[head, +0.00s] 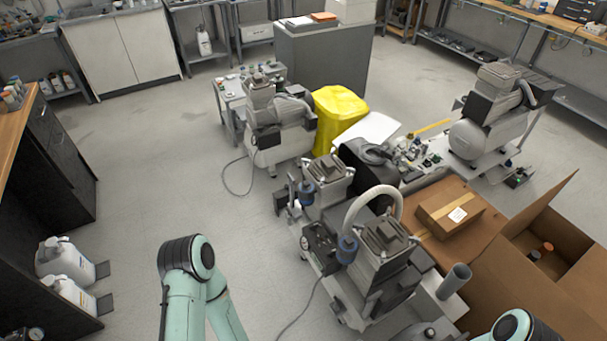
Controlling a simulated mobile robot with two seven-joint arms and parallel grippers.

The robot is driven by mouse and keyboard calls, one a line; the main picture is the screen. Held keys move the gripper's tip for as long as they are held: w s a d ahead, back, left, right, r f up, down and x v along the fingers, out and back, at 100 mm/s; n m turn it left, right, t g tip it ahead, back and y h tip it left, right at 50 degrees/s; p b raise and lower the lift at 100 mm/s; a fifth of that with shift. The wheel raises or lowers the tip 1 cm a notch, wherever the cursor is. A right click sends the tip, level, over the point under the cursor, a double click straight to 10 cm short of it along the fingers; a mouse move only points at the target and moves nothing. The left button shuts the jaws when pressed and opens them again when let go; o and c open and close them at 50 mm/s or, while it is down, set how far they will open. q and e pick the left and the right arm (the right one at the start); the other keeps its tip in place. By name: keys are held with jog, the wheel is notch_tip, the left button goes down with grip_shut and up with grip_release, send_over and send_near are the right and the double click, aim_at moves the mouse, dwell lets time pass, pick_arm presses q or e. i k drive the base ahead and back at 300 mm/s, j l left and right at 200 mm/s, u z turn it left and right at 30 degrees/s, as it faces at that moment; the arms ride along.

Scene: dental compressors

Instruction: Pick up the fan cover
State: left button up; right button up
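I cannot pick out a fan cover with certainty in the head view. The nearest machine is a dental compressor (385,250) with grey ribbed heads, a pale curved hose and blue filter parts, standing at centre right. A second compressor (277,125) stands behind it to the left, and a third compressor (490,115) stands at the upper right. My teal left arm rises at the bottom centre left and part of my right arm shows at the bottom right. Neither gripper is in view.
An open cardboard box (550,255) and a closed carton (449,214) are at the right. A yellow bin (338,115) stands behind the compressors. The grey floor (160,180) at centre left is clear; a cable lies beside the compressor.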

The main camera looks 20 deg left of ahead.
aim_at(288, 199)
jog(key=i+j+z, duration=0.2)
jog(key=i+j, duration=0.15)
jog(key=j, duration=0.3)
jog(key=i+j+z, duration=0.1)
jog(key=j, duration=0.2)
jog(key=i+j, duration=0.15)
jog(key=j, duration=0.2)
jog(key=i+j, duration=0.15)
jog(key=j, duration=0.2)
jog(key=i+j+z, duration=0.1)
jog(key=j, duration=0.2)
jog(key=i+j, duration=0.2)
jog(key=j, duration=0.15)
jog(key=i+j, duration=0.15)
jog(key=j, duration=0.2)
jog(key=i+j+z, duration=0.1)
jog(key=j, duration=0.25)
jog(key=i+j, duration=0.15)
jog(key=j, duration=0.2)
jog(key=i+j, duration=0.15)
jog(key=j, duration=0.2)
jog(key=i+j, duration=0.15)
jog(key=j, duration=0.2)
jog(key=i+j, duration=0.55)
jog(key=i, duration=0.1)
